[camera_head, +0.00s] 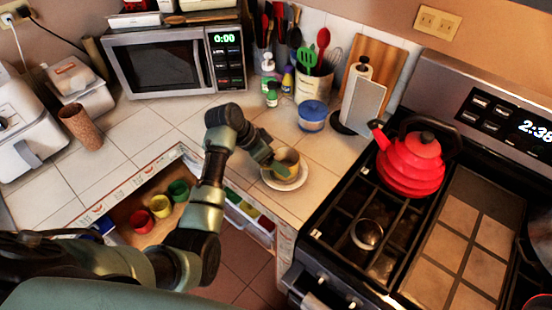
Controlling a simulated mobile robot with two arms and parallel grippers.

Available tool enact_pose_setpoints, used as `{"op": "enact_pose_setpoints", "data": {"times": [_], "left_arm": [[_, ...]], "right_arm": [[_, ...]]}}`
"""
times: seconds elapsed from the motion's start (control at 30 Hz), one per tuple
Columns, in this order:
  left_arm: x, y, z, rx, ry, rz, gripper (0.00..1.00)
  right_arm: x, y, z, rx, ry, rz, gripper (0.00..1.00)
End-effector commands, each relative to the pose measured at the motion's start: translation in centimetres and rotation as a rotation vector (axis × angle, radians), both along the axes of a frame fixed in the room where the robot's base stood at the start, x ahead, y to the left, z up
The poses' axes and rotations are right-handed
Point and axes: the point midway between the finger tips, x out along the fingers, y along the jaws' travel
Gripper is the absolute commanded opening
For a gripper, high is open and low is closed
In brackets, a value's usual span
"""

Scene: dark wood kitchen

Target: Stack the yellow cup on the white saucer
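The yellow cup (289,157), a dull brownish yellow here, is at the white saucer (297,183) on the tiled counter corner. It looks upright and over the saucer's middle. I cannot tell whether its base rests on the saucer. My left gripper (279,166) reaches in from the left, with its fingers at the cup's left side and rim. The fingers hide part of the cup, and whether they are closed on it is unclear. My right gripper is not in view.
An open drawer below the counter holds red (142,221), yellow (160,206) and green (178,191) cups. The stove with a red kettle (411,165) is to the right. Counter left of the saucer is mostly clear.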

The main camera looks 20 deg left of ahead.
Motion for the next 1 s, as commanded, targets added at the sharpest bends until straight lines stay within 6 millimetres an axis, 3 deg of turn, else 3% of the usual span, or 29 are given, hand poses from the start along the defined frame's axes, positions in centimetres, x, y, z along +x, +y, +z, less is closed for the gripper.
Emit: {"op": "enact_pose_setpoints", "data": {"times": [0.5,0.53,0.6,1.0], "left_arm": [[0.06,-0.03,-0.83,-0.001,-0.001,0.0,0.24],[0.03,-0.04,-0.85,-0.001,-0.001,0.0,0.82],[0.03,-0.03,-0.82,-0.001,-0.001,0.0,0.99],[0.06,-0.03,-0.22,-0.001,-0.001,0.0,0.99]], "right_arm": [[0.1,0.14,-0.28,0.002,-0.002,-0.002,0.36],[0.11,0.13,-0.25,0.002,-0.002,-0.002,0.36],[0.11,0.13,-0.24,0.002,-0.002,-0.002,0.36],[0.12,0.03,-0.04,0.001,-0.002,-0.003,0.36]]}}
